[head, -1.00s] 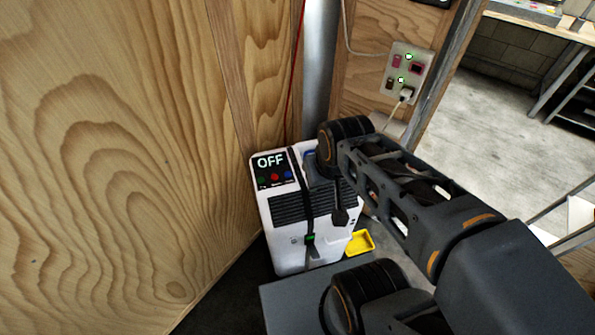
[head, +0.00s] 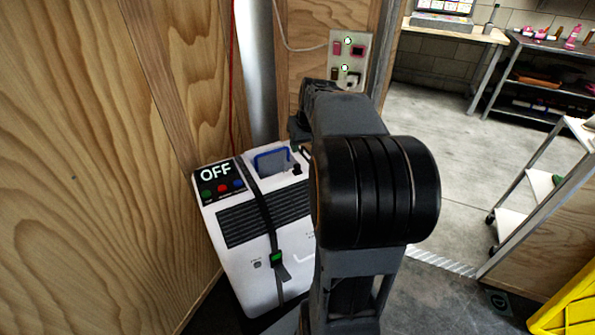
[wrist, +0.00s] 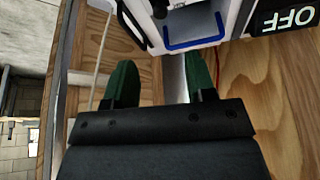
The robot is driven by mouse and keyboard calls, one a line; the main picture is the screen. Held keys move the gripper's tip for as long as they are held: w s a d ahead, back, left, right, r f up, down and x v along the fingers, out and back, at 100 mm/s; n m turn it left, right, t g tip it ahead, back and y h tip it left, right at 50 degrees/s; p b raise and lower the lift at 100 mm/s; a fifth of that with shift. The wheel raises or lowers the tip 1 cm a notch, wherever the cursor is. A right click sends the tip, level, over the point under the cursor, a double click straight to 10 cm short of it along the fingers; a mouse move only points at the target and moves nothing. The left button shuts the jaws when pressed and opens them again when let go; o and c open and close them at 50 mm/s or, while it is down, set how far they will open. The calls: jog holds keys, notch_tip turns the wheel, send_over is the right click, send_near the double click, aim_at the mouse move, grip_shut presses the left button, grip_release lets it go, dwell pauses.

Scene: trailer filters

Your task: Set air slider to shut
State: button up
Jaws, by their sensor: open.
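A white air unit (head: 250,278) with a black strap stands in the corner, its panel (head: 216,183) reading OFF above coloured buttons. On its top is a blue-edged grey recess (head: 272,162), with a small black knob (head: 297,169) beside it that may be the air slider. In the wrist view the blue edge (wrist: 195,44) and a dark knob (wrist: 160,9) show at the top. My gripper (wrist: 162,82) is open and empty, its two green fingers apart and pointing towards the unit, not visibly touching it. My arm hides the unit's right side in the head view.
A wooden wall (head: 90,150) stands close on the left. A socket panel (head: 348,58) with lit green lights is behind the unit. Open concrete floor (head: 440,130) lies to the right, with a white-shelved cart (head: 515,222) and a yellow object (head: 575,305) at the right edge.

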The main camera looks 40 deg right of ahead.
aim_at(298, 165)
jog(key=b+x, duration=0.2)
jog(key=x, duration=1)
jog(key=shift+f, duration=0.3)
grip_shut()
